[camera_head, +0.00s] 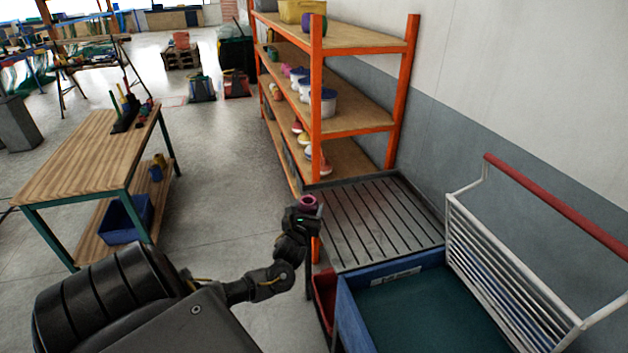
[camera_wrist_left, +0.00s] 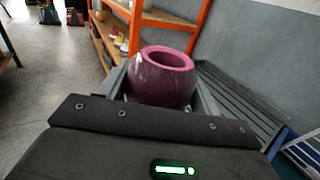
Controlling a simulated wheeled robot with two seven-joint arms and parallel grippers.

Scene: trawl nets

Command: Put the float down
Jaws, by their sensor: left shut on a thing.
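The float is a purple, barrel-shaped piece with a hole through its top, seen large in the left wrist view (camera_wrist_left: 162,80). It also shows small in the head view (camera_head: 308,202). My left gripper (camera_head: 304,211) is shut on the float, one finger on each side of it. I cannot tell how high the float is above the tray's level. My right gripper is not in view.
An orange-framed shelf (camera_head: 315,90) with floats and tubs stands just behind the tray. A blue bin (camera_head: 345,300) and a white rack with a red handle (camera_head: 520,285) are at the right. A wooden workbench (camera_head: 85,155) stands left, with open floor between.

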